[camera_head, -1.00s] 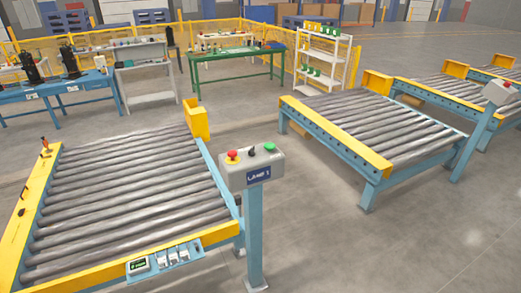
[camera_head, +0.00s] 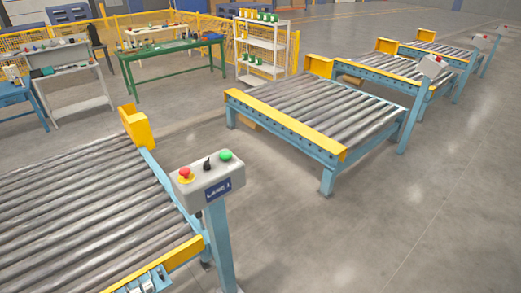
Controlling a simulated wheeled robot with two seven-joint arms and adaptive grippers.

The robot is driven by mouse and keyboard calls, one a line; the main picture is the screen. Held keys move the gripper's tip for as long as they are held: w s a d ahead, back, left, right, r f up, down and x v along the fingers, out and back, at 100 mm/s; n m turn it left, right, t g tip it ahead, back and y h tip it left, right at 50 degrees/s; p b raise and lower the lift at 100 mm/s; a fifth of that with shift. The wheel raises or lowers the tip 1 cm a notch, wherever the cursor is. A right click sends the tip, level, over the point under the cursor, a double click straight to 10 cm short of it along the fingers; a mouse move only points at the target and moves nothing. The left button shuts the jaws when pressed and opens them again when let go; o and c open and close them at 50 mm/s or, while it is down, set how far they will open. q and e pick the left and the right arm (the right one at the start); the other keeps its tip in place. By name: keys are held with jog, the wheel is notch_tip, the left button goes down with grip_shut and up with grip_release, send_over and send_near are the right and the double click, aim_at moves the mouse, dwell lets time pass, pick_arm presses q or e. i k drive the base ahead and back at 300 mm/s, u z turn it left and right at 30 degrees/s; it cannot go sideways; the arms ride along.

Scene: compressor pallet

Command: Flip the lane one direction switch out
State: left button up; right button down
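The lane one control box (camera_head: 206,183) is grey, stands on a blue post and carries a blue "LANE 1" label (camera_head: 218,189). On its top are a red mushroom button (camera_head: 185,173) on a yellow base at the left, a black direction switch (camera_head: 207,164) in the middle and a green button (camera_head: 225,156) at the right. The switch's exact setting is too small to tell. Neither of my grippers shows in the head view.
A roller conveyor (camera_head: 75,210) with a yellow end stop (camera_head: 136,127) lies left of the post. A second roller conveyor (camera_head: 320,105) stands behind to the right, with more beyond. A green table (camera_head: 172,50) and white shelf rack (camera_head: 262,45) stand at the back. Open floor (camera_head: 350,240) lies at the right front.

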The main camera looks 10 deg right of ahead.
aim_at(206, 167)
jog(key=z, duration=0.15)
jog(key=i, duration=1.15)
jog(key=u, duration=0.55)
